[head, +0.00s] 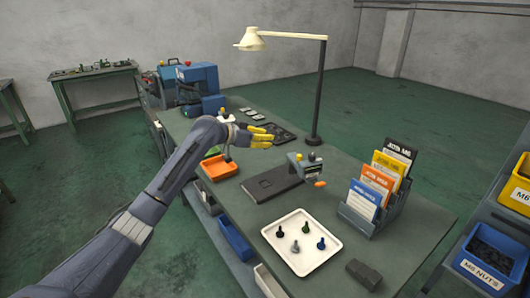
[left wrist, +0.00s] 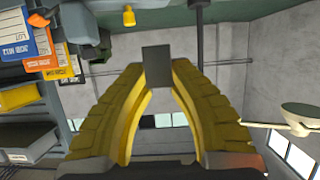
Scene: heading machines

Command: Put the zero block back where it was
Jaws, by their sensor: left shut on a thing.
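My left gripper (head: 268,136) has yellow fingers and is above the table (head: 340,165), near its far side, pointing right. In the left wrist view the fingers (left wrist: 157,90) are shut on a plain dark grey rectangular block (left wrist: 157,65). No marking shows on it, so I cannot tell by label that it is the zero block. A grey block (head: 363,274) lies at the table's near right. My right gripper is not in view.
A small gauge device (head: 305,167) stands by a dark flat plate (head: 271,183). A white tray (head: 275,221) holds several bolts. A card rack (head: 362,218) stands right, a tall lamp (head: 319,95) behind. An orange bin (head: 220,168) lies left, near a blue machine (head: 198,78).

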